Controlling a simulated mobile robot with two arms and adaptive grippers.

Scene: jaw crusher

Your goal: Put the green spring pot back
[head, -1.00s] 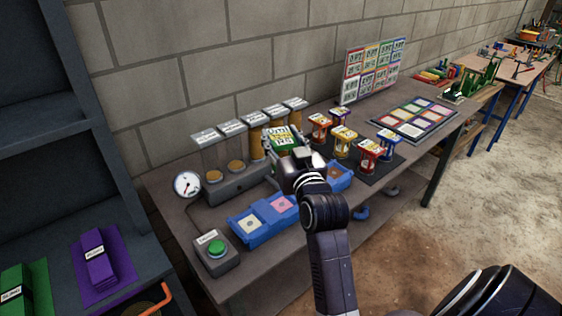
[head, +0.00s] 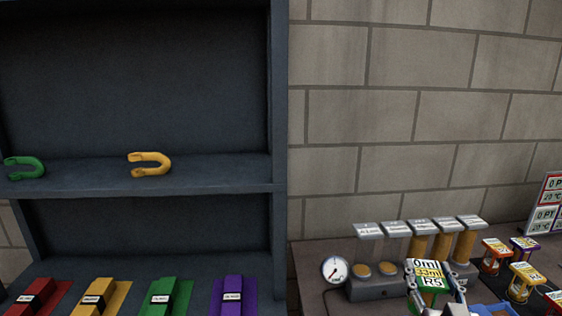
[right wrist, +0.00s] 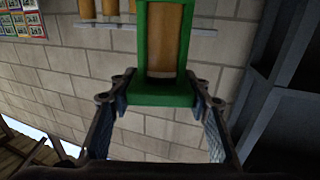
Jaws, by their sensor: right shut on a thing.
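The green spring pot (head: 428,274) is held in my right gripper (head: 436,290) at the lower right of the head view, in front of the row of clear tubes. Its top label reads 0ml, 33ml, R5. In the right wrist view the pot shows as a green frame (right wrist: 163,98) around a tan cylinder (right wrist: 164,40), between the two fingers of the right gripper (right wrist: 160,100). My left gripper is in neither view.
A dark shelf unit (head: 150,190) fills the left, with a green clamp (head: 36,167), a yellow clamp (head: 150,170) and several coloured blocks. A gauge (head: 335,271) stands on the bench. Red (head: 494,256), purple (head: 524,250) and yellow (head: 524,280) pots stand at right.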

